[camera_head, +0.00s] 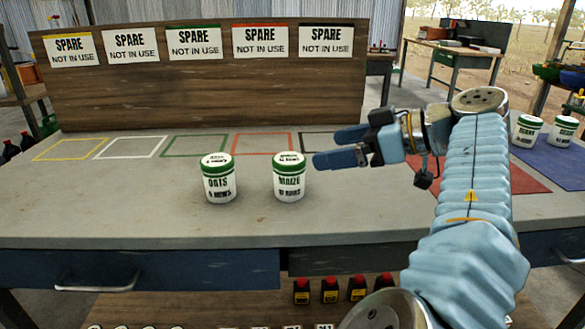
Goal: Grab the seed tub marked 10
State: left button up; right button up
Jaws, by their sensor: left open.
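Two white seed tubs with green lids stand upright on the grey workbench (130,215). The left one is the OATS tub (219,180); its lower line is small and its number is hard to read. The right one is the MAIZE tub (289,178); its lower line looks like "10 ROWS", but it is blurred.
Two more white tubs, the left one (526,131) and the right one (562,132), stand near a blue mat (548,158) at the right. A red mat (525,180) lies partly behind my arm. A wooden back panel (200,95) carries several "SPARE NOT IN USE" signs above coloured outlines.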

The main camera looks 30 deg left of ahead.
aim_at(289, 158)
pick_arm(q)
jog(key=x, duration=0.7)
jog(key=shift+s+a+b, duration=0.1)
jog(key=shift+b, duration=0.2)
jog(key=x, duration=0.5)
jog(key=shift+f, duration=0.25)
jog(key=shift+c, duration=0.4)
jog(key=c, duration=1.1)
jog(key=shift+o, duration=0.2)
jog(key=shift+r, duration=0.15)
